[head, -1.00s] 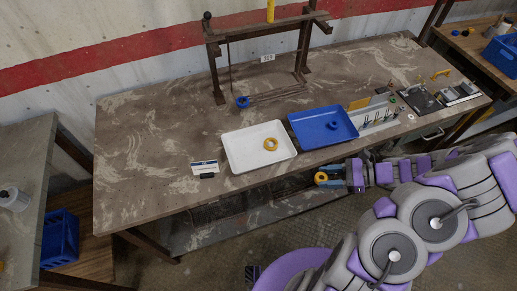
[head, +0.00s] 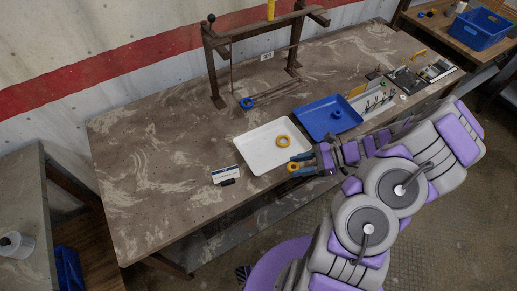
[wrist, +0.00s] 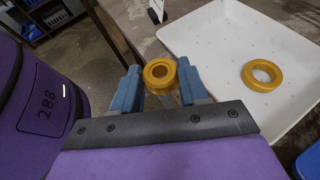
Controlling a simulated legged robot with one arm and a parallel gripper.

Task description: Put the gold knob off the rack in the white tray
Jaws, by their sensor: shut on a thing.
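My gripper (head: 294,164) is shut on a round gold knob (wrist: 160,75) with a hole through its middle. The held knob also shows between the fingertips in the head view (head: 293,167), at the white tray's front right edge. The white tray (head: 254,157) lies on the workbench. A gold ring-shaped piece (head: 283,141) lies inside the tray, toward its right side; it also shows in the wrist view (wrist: 262,75). The rack (head: 222,62) is a dark frame at the back of the bench, with a yellow piece (head: 270,9) on top.
A blue tray (head: 318,112) with a blue ring piece in it stands right of the white tray. A small white label stand (head: 225,174) is to its left. A blue ring (head: 247,103) lies below the rack. The bench's left part is clear.

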